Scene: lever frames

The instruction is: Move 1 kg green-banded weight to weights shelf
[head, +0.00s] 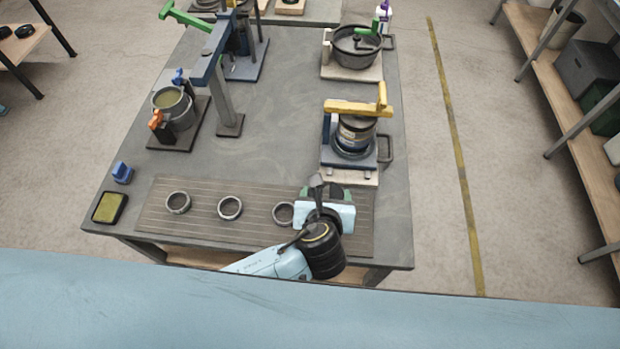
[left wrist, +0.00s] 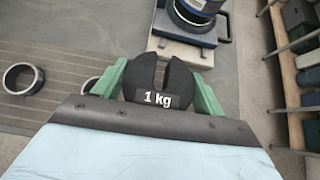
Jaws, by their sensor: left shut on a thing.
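My left gripper (head: 326,192) reaches over the right end of a slatted grey board at the front of the table. In the left wrist view its green fingers (left wrist: 160,88) are shut on a black slotted weight (left wrist: 150,72) labelled "1 kg". The weight is upright towards the camera, with its slot facing away from the wrist. No green band shows on it from here. In the head view the weight is mostly hidden by the gripper. No shelf marked for weights can be made out. My right gripper is not in view.
The slatted board (head: 255,233) carries several metal rings (head: 230,207). A yellow-levered press with a can (head: 355,133) stands just beyond the gripper. A blue lever frame (head: 222,85) and a pot (head: 173,106) stand at left. Racks (head: 560,85) stand beyond the right aisle. The table's middle is clear.

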